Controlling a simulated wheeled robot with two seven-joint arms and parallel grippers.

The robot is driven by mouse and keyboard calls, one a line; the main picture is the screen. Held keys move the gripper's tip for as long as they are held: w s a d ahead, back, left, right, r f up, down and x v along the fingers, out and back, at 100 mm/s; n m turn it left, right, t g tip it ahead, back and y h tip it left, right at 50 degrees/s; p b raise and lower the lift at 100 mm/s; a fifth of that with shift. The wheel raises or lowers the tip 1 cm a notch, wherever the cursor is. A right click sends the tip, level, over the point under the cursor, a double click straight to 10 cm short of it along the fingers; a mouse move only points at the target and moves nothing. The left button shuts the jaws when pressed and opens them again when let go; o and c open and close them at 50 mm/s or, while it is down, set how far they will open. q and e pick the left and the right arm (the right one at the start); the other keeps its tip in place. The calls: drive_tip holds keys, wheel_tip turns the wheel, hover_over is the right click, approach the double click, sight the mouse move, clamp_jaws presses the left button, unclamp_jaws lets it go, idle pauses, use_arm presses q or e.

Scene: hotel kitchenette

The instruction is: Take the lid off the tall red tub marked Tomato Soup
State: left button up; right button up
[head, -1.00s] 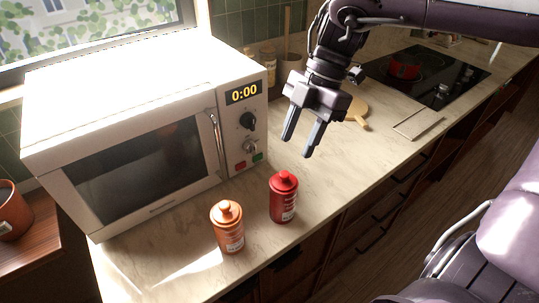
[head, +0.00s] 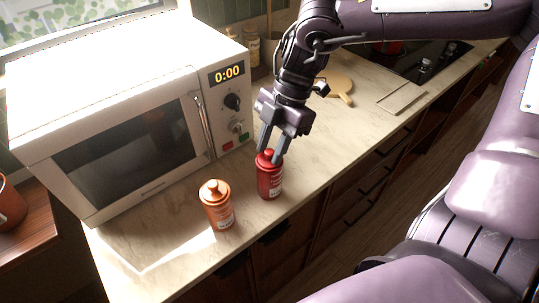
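The red tub (head: 270,184) stands upright on the counter in the head view, with its red lid (head: 266,160) on top. Its label is too small to read. My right gripper (head: 269,154) points down at the lid from above. Its two fingers are apart, with the tips down at the lid's knob, one on each side. Whether they touch the knob is not clear, and the near finger hides part of the lid. My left gripper is not in view.
An orange tub (head: 218,211) with a knobbed lid stands close to the left of the red tub. A white microwave (head: 128,146) fills the left of the counter (head: 332,144).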

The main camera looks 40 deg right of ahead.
clamp_jaws()
